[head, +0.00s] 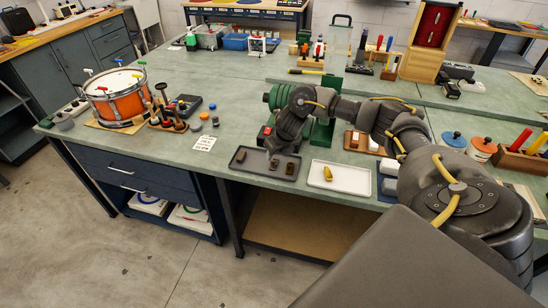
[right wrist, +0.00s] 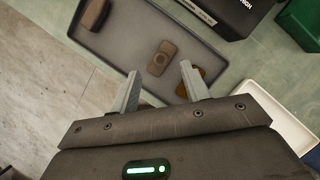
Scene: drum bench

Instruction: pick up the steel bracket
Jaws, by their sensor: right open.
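A dark tray (head: 262,175) near the bench's front edge holds three small brownish pieces; the tray fills the upper right wrist view (right wrist: 135,35). A flat piece with a round mark (right wrist: 160,57) lies mid-tray, beyond and between my fingertips. A second, more orange piece (right wrist: 198,76) is partly hidden behind the right-hand finger. A third, rounded block (right wrist: 95,14) lies at the tray's left end. None looks plainly like steel, so I cannot tell which is the bracket. My right gripper (right wrist: 161,72) is open and empty above the tray's edge; it hangs over it in the head view (head: 274,148). My left gripper is out of view.
A white tray (head: 350,187) with a brass-coloured piece (head: 327,173) stands just right of the dark tray. A green machine (head: 322,130) stands behind my right gripper. An orange drum (head: 118,98) and tools stand at left. The bench between the label card (head: 204,142) and dark tray is clear.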

